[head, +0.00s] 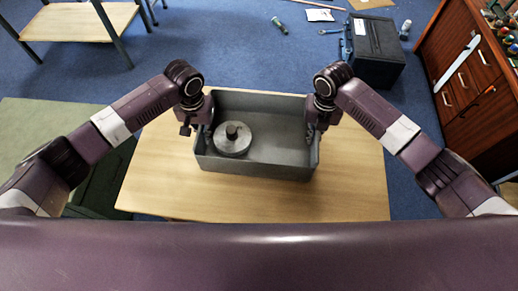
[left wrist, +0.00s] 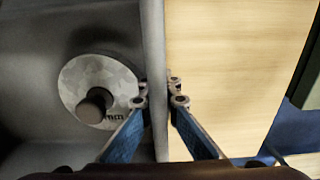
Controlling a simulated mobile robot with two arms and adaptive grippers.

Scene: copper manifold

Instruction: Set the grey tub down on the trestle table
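The grey tub (head: 275,145) is an open rectangular box over the middle of the wooden trestle table (head: 160,180). I cannot tell whether its base touches the tabletop. Inside, at its left end, lies a round grey weight with a dark knob (head: 232,138); it also shows in the left wrist view (left wrist: 97,90). My left gripper (head: 206,130) is at the tub's left wall. In the left wrist view my left gripper (left wrist: 159,101) has one finger on each side of this wall (left wrist: 154,60), closed on it. My right gripper (head: 315,129) appears closed on the opposite wall, its fingertips partly hidden.
Bare tabletop shows left, right and in front of the tub. A wooden drawer cabinet (head: 475,85) is at right, another table (head: 75,22) at back left. A green surface (head: 45,125) lies left.

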